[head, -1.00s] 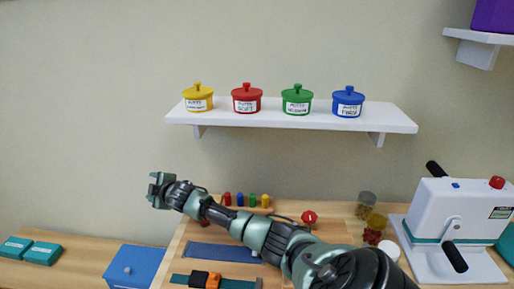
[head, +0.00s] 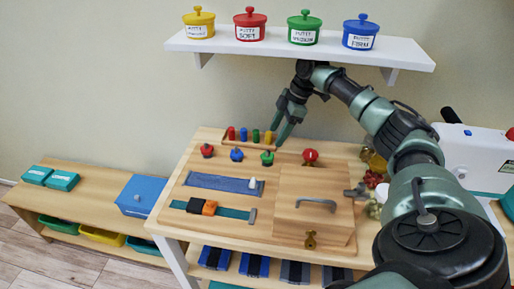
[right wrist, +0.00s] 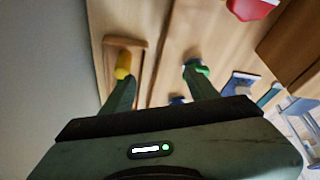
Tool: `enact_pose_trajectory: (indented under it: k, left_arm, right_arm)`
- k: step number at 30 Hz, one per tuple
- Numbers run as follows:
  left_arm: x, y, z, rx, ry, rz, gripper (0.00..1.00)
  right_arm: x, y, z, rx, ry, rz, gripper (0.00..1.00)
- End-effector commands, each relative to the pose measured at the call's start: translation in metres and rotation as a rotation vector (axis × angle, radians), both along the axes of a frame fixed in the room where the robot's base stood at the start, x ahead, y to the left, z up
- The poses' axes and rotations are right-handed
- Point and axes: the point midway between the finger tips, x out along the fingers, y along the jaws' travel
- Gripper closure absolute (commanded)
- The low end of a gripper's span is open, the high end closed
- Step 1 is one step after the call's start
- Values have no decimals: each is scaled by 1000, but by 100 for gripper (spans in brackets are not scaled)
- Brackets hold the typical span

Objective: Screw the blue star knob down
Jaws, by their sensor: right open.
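The blue star knob (head: 236,154) stands on the wooden board (head: 175,212), between a red knob (head: 207,150) and a green knob (head: 267,158). My right gripper (head: 281,132) points down near the right end of the peg row, to the right of and behind the blue knob, apart from it. In the right wrist view its jaws (right wrist: 158,80) are open, with bare wood between them. The yellow peg (right wrist: 123,66) shows by one fingertip and the green knob (right wrist: 197,68) by the other. A blue piece shows partly below, behind a finger. My left gripper is out of view.
A peg rack (head: 240,143) lines the board's back edge. A wooden door with a grey handle (head: 316,203) and a red knob (head: 310,155) are on the right. A wall shelf (head: 330,47) with putty pots hangs above. Jars stand right of the board.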

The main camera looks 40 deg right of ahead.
Motion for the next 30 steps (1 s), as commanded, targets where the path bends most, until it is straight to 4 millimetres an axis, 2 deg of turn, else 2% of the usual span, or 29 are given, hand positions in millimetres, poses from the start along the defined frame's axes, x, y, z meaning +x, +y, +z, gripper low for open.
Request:
enact_pose_trajectory:
  k: [3,8,23,24,27,30]
  left_arm:
    - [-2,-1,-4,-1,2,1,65]
    - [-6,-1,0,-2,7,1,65]
    - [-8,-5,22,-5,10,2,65]
    - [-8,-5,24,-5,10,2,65]
    - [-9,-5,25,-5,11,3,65]
    - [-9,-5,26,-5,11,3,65]
  right_arm:
    - [-10,4,5,35,21,39,41]
    - [-6,16,9,43,24,51,41]
    - [42,109,10,41,23,49,41]
    - [45,115,9,40,23,47,41]
    - [46,119,-13,40,28,44,41]
    - [49,123,-25,41,26,43,41]
